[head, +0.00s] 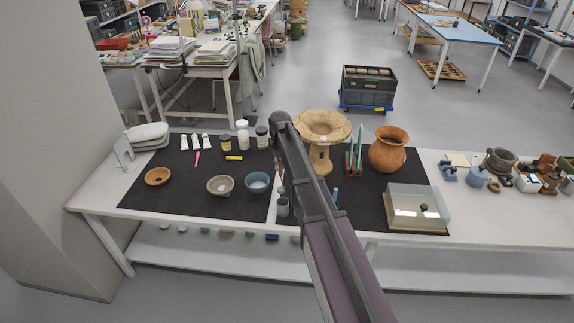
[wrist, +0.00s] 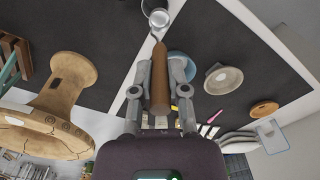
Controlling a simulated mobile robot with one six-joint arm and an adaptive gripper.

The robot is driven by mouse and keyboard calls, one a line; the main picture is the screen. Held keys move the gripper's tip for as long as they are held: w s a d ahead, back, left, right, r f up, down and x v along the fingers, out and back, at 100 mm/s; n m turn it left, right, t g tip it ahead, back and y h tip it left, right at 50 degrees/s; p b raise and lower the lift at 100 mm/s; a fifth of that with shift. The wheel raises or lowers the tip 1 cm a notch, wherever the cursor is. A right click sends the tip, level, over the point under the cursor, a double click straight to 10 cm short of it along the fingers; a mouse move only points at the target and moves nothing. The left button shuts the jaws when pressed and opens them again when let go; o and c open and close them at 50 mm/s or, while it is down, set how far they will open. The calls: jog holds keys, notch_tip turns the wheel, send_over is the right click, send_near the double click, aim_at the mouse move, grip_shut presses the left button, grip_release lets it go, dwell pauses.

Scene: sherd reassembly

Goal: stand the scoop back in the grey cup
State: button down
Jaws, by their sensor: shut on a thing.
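My gripper (wrist: 159,98) is shut on the brown wooden handle (wrist: 158,75) of the scoop. The scoop's thin metal shank and its shiny round end (wrist: 158,18) point away from the gripper, towards the top of the wrist view. The end overlaps a grey cup there; I cannot tell whether it is inside or above it. In the head view the grey cup (head: 283,208) stands on the dark mat, right of the blue bowl and just left of my arm. My arm hides most of the gripper and scoop in that view.
The blue bowl (head: 258,183) and a grey bowl (head: 220,186) stand left of the cup. A clay stand (head: 322,130), a plate rack (head: 354,158), an orange jar (head: 388,150) and a clear box (head: 417,208) are to the right.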

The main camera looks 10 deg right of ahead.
aim_at(282, 188)
jog(key=shift+d, duration=0.25)
jog(key=shift+f, duration=0.1)
jog(key=shift+d+f+b, duration=0.1)
jog(key=shift+f+b, duration=0.2)
jog(key=shift+b, duration=0.05)
jog(key=shift+f+b, duration=5.4)
jog(key=c, duration=0.6)
grip_release()
jog(key=shift+o, duration=0.2)
jog(key=shift+w, duration=0.1)
